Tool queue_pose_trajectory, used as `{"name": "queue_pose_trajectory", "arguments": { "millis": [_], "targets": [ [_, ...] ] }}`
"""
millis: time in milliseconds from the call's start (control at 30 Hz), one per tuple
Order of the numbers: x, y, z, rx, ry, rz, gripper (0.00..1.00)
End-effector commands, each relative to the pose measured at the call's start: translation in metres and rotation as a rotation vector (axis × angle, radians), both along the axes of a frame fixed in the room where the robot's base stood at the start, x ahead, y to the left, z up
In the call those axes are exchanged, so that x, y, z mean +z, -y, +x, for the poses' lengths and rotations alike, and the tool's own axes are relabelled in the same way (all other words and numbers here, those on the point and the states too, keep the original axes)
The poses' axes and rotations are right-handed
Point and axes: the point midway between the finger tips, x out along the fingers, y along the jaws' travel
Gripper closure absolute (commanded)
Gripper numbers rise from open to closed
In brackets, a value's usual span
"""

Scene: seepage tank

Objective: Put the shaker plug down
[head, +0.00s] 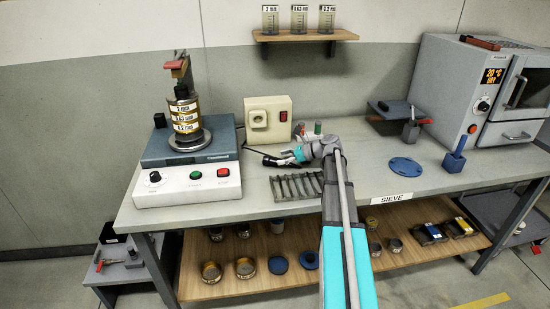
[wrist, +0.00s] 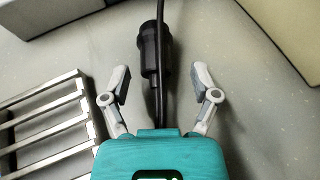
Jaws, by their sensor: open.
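The black shaker plug (wrist: 152,48) lies on the grey bench top, with its black cable running between my gripper's fingers in the wrist view. In the head view the plug (head: 270,161) shows as a small dark shape in front of the socket box. My gripper (wrist: 161,82) is open, with one finger on each side of the cable and the plug's near end. Neither finger appears to touch the plug. In the head view my gripper (head: 288,157) is low over the bench. The cream socket box (head: 281,110) stands behind it, with its round socket facing forward.
A slatted metal rack (head: 296,186) lies close to my gripper on the bench. The shaker (head: 187,172) with its sieve stack (head: 184,115) stands at the left. A blue disc (head: 405,166) and an oven (head: 470,90) are to the right. Bench space near the SIEVE label is clear.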

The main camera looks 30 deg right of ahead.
Motion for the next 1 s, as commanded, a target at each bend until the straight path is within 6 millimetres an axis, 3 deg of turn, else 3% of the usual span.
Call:
{"name": "queue_pose_trajectory", "arguments": {
  "millis": [500,1000],
  "targets": [
    [0.032,0.058,-0.046,-0.001,0.000,0.000,0.22],
    [0.035,0.065,-0.052,0.001,0.000,0.000,0.22]
  ]
}}
